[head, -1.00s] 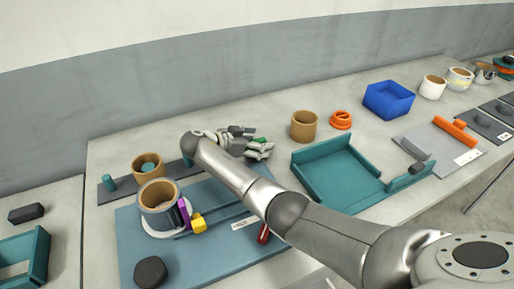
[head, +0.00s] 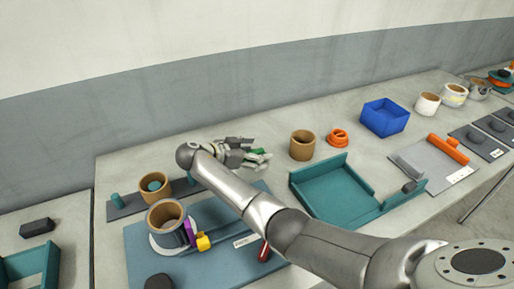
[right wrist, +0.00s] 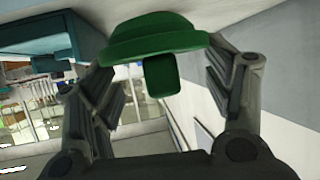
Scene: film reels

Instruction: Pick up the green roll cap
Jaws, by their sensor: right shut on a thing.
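The green roll cap (right wrist: 155,35) has a wide rounded flange and a short stub. It fills the top middle of the right wrist view, between the two dark fingers. My right gripper (head: 258,157) is shut on it. In the head view, only a small bit of the green cap (head: 259,151) shows among the fingers, above the back of the table. The fingers partly hide it there, and the exact contact is hard to see. My left gripper is not in view.
A grey wall rises behind.

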